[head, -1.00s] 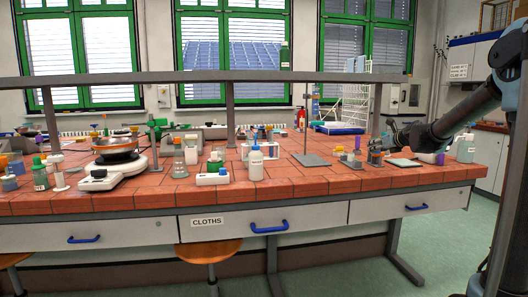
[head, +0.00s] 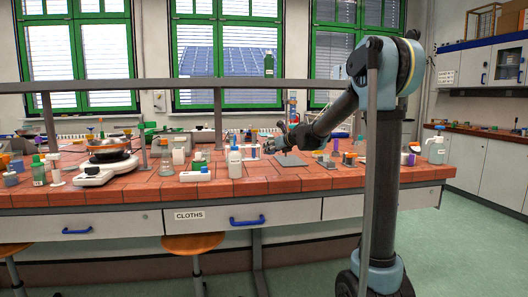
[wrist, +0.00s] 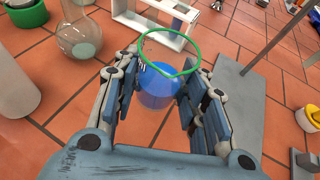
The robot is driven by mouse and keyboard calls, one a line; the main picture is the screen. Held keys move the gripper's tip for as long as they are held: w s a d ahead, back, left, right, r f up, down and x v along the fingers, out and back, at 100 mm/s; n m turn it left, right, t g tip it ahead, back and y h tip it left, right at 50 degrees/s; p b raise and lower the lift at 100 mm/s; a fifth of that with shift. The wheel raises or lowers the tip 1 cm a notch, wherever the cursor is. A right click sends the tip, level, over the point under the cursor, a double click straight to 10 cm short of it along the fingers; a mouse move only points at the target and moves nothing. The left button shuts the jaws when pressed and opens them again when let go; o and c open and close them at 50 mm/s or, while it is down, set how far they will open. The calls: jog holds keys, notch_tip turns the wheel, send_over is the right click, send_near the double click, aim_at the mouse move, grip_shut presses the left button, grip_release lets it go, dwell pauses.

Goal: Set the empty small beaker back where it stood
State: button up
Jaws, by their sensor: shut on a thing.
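My gripper (wrist: 157,92) is shut on the small beaker (wrist: 172,72) in the wrist view. The beaker is see-through, with a green rim and a blue tint low down between the fingers. In the head view my gripper (head: 277,140) is over the bench, left of the grey stand plate (head: 291,161). The beaker is too small to make out there.
In the wrist view a round flask (wrist: 80,38) and a white cylinder (wrist: 12,85) stand on the left. A white frame (wrist: 150,28) is beyond the beaker. The stand plate (wrist: 238,100) lies close on the right. A white bottle (head: 235,163) stands near the bench front.

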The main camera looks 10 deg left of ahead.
aim_at(271, 170)
jog(key=shift+a, duration=0.25)
jog(key=shift+f, duration=0.1)
jog(key=shift+f, duration=3.3)
jog(key=shift+f, duration=0.55)
jog(key=o, duration=1.4)
jog(key=shift+s+d, duration=0.1)
